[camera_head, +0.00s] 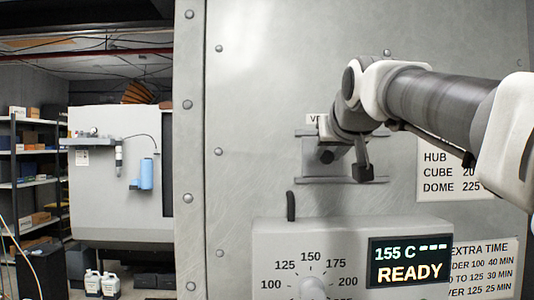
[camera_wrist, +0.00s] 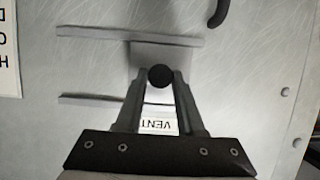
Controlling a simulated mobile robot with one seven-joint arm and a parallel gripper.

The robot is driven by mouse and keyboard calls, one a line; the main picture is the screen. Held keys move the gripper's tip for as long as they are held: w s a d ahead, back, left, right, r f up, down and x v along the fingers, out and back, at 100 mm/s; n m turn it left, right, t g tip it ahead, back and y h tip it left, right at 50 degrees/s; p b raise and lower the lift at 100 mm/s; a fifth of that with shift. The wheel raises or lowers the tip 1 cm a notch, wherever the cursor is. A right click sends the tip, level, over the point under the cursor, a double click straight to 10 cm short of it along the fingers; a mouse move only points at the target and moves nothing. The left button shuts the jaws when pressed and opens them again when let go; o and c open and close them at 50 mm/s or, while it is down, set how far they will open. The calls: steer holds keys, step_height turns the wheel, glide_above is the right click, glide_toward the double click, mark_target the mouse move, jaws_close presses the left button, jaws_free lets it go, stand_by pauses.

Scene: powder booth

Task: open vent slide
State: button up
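The vent slide (camera_head: 311,160) is a grey plate between two horizontal rails on the oven's front, at the left end of the rails in the head view. It also shows in the wrist view (camera_wrist: 185,57), where the picture is upside down. A round black knob (camera_wrist: 160,77) stands out from the plate. My gripper (camera_wrist: 161,80) reaches toward the panel, with one finger on each side of the knob. The fingers look closed against it, with no clear gap. In the head view my wrist covers part of the slide and rails.
A VENT label (camera_wrist: 158,125) sits above the slide. Below are a dark curved handle (camera_head: 291,206), a temperature dial box (camera_head: 265,240) and a display (camera_head: 410,262) reading 155 C READY. A printed chart (camera_head: 455,172) is at right. Shelves (camera_head: 35,150) stand far left.

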jaws_close()
